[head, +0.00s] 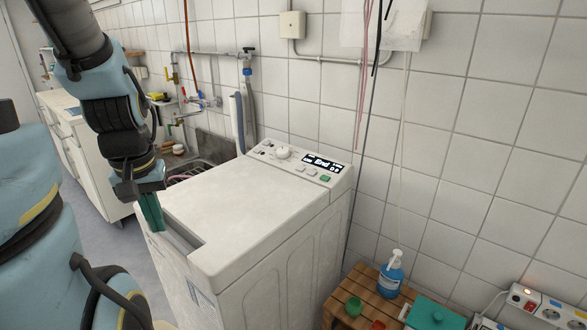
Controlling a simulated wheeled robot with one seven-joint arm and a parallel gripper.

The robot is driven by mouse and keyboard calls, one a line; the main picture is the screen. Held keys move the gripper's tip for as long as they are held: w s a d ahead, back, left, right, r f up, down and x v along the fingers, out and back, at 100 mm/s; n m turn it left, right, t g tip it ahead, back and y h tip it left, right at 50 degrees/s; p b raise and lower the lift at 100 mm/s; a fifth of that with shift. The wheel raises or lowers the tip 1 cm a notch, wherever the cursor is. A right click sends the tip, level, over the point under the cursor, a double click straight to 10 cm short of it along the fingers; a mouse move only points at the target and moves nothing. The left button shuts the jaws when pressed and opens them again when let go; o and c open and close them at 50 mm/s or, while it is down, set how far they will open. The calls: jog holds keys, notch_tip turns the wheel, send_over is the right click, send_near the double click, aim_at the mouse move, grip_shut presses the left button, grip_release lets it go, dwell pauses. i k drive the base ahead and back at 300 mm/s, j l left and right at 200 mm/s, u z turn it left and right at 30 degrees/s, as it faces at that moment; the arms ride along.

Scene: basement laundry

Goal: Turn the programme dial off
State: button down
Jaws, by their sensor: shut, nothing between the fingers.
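The programme dial (283,153) is a round white knob on the control panel (310,166) at the back of a white top-loading washing machine (235,215). The panel also has a lit dark display (321,162), small buttons and a green button (325,178). Which way the dial points is too small to tell. My gripper (152,222) points down at the machine's front left edge, beside the handle recess. Its greenish fingers are together with nothing seen between them. It is well in front of the dial and apart from it.
A wooden crate (375,295) at the right holds a blue pump bottle (391,274), a green cup and a teal box (436,314). A grey hose and pipes stand behind the machine, with a tiled wall. The machine's lid is clear.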

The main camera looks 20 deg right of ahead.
aim_at(282, 152)
jog(key=j+z, duration=0.25)
jog(key=z, duration=0.2)
jog(key=j+z, duration=0.4)
jog(key=i+j+u, duration=0.1)
jog(key=u, duration=0.35)
jog(key=i+u, duration=0.1)
jog(key=u, duration=0.35)
jog(key=i+u, duration=0.1)
jog(key=u, duration=0.35)
